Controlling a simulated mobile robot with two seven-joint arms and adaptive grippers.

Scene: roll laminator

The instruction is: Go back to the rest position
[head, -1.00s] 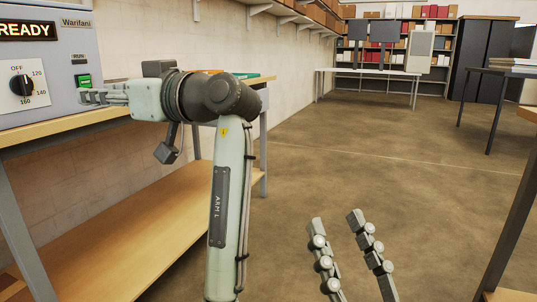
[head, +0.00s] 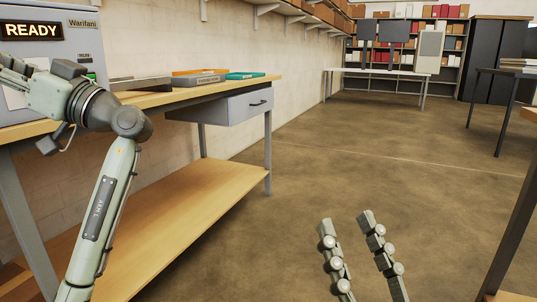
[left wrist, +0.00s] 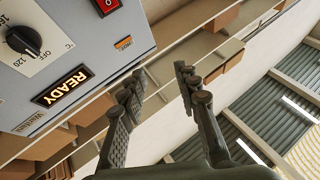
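My left gripper (head: 14,68) is at the upper left of the head view, in front of the laminator's panel, its fingertips near the frame edge. In the left wrist view my left gripper's fingers (left wrist: 157,80) stand apart with nothing between them. The grey-blue laminator (head: 62,52) shows a lit READY display (head: 31,31); my left arm hides much of its front. The laminator (left wrist: 90,50) also shows in the left wrist view, upside down, with its black dial (left wrist: 22,40). My right gripper (head: 346,220) is low in the head view, open and empty over the floor.
The laminator stands on a wooden workbench (head: 190,92) with a drawer (head: 235,107), a lower shelf (head: 165,225), and orange and teal trays (head: 245,75). A dark table leg (head: 515,230) stands at right. The floor between is clear.

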